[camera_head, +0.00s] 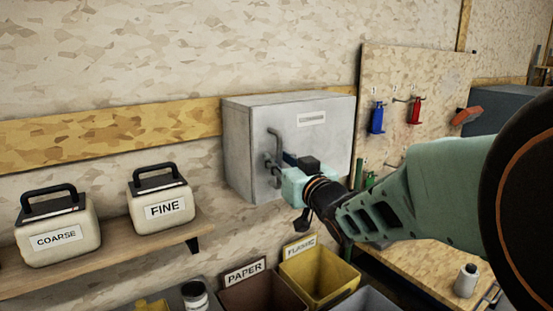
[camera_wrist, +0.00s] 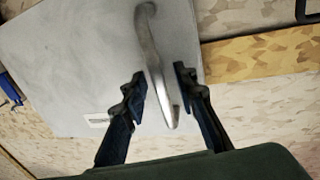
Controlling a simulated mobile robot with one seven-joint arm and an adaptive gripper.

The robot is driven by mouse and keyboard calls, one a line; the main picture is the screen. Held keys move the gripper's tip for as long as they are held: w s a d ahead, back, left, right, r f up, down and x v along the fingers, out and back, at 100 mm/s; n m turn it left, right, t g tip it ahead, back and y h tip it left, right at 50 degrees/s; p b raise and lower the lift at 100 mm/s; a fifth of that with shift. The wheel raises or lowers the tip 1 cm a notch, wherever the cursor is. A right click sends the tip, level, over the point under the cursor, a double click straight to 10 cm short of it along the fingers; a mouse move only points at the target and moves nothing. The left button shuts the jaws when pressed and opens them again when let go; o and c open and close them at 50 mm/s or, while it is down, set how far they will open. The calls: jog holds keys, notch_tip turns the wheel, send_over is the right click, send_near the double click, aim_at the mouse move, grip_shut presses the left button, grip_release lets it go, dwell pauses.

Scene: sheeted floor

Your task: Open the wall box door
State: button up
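The grey wall box (camera_head: 235,150) is fixed to the board wall, and its door (camera_head: 325,135) looks closed. A metal bar handle (camera_head: 274,150) stands on the door's left part, with a label at the upper right. In the wrist view the door (camera_wrist: 70,60) fills the left side, and the curved handle (camera_wrist: 155,65) runs between my two fingers. My gripper (camera_wrist: 160,85) is open, one finger on each side of the handle with gaps visible. In the head view my gripper (camera_head: 288,165) is at the handle, and my wrist hides part of the door.
A shelf (camera_head: 110,250) at left holds boxes marked COARSE (camera_head: 55,225) and FINE (camera_head: 160,200). Below are a PAPER bin (camera_head: 262,295) and a yellow bin (camera_head: 318,275). A tool board (camera_head: 400,75) hangs at right above a workbench (camera_head: 430,265).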

grip_shut()
dwell(0.3)
jog(key=shift+d, duration=0.1)
